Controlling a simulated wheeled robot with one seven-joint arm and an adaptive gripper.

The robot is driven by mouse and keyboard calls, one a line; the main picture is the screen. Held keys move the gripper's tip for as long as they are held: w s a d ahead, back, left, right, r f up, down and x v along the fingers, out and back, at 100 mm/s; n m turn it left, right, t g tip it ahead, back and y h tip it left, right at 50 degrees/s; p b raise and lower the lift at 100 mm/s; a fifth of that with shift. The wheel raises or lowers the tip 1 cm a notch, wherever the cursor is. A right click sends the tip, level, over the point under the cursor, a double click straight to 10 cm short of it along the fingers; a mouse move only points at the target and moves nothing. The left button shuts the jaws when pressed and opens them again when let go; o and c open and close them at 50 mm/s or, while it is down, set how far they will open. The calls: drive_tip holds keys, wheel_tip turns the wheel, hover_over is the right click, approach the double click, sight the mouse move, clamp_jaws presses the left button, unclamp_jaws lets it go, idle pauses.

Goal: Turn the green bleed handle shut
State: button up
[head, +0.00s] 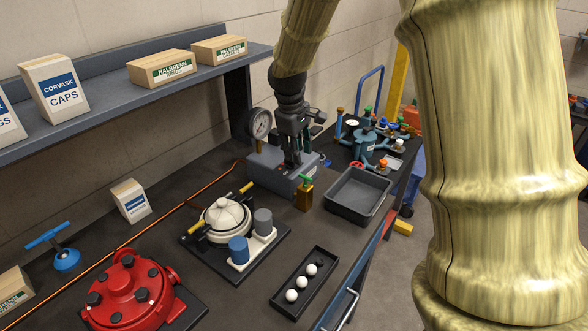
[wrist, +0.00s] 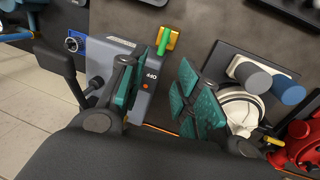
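The green bleed handle (head: 305,179) sits on top of a small brass block (head: 304,196) at the right front corner of a grey box (head: 262,172) on the bench. In the wrist view the green handle (wrist: 163,41) shows beyond my fingertips, against the brass block (wrist: 173,39). My gripper (head: 298,140) hangs over the grey box, behind and above the handle. In the wrist view my gripper (wrist: 155,88) is open, its teal finger pads wide apart with nothing between them. The handle is clear of both fingers.
A pressure gauge (head: 260,124) stands at the grey box's back left. An empty grey tray (head: 357,196) is right of the brass block. A white-lidded pot (head: 224,216) with two cylinders and a red motor housing (head: 130,292) stand in front. A shelf with boxes runs along the wall.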

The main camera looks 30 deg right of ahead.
sight(304, 176)
drive_tip(key=f, duration=0.2)
drive_tip(key=d+f+p, duration=0.1)
drive_tip(key=f, duration=0.2)
drive_tip(key=f+p, duration=0.1)
drive_tip(key=f, duration=0.1)
drive_tip(key=shift+d+f, duration=0.2)
drive_tip(key=shift+d, duration=0.1)
drive_tip(key=shift+s+d+f+p, duration=0.2)
drive_tip(key=shift+s+f+p, duration=0.1)
drive_tip(key=shift+s+f, duration=0.3)
drive_tip(key=shift+w+f, duration=0.4)
drive_tip(key=shift+f, duration=0.1)
drive_tip(key=shift+s+r, duration=0.2)
drive_tip(key=shift+s, duration=0.05)
drive_tip(key=shift+c, duration=0.2)
drive_tip(key=shift+w, duration=0.1)
clamp_jaws()
